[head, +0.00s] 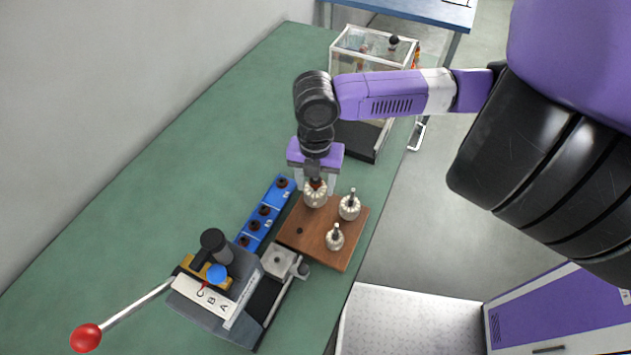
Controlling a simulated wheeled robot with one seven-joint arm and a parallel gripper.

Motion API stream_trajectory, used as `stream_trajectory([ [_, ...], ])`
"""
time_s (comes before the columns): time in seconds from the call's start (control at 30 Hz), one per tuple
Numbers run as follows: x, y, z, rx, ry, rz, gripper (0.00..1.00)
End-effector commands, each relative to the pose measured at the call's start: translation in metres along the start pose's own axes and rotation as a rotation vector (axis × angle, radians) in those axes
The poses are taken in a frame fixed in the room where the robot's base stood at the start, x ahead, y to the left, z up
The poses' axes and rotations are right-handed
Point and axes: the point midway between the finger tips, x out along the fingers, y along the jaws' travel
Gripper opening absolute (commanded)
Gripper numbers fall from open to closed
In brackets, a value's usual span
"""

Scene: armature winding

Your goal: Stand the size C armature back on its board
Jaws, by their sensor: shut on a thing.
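A brown wooden board (318,257) lies on the green bench. My gripper (316,185) points down and is shut on a pale, ribbed armature (315,197) at the board's far left corner. I cannot tell whether this armature touches the board or hangs just above it. A second armature (349,209) stands upright at the board's right side. A third, smaller-looking armature (335,241) stands nearer to me. A dark empty hole (299,231) shows at the board's left. No size letters can be read on the armatures.
A blue strip (252,230) with dark round sockets lies left of the board. A grey lever press (215,315) with a red-knobbed handle (86,338) stands in front. A clear box (360,48) and a black tray (358,139) lie behind. The bench's left is clear.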

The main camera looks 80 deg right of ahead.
Motion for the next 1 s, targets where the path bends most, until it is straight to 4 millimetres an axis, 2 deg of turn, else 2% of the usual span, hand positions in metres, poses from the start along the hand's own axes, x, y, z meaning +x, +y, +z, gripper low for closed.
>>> stream_trajectory([
  [0.13, -0.0005, 0.0001, 0.0001, 0.0, 0.0, 0.001, 0.0],
  [0.17, -0.0005, 0.0001, 0.0001, 0.0, 0.0, 0.001, 0.56],
  [0.27, -0.0005, 0.0001, 0.0001, 0.0, 0.0, 0.0, 0.75],
  [0.3, -0.0004, 0.0001, 0.0001, 0.0, 0.0, 0.0, 0.79],
  [1.0, -0.004, -0.0001, 0.0, 0.0, 0.0, 0.0, 0.79],
])
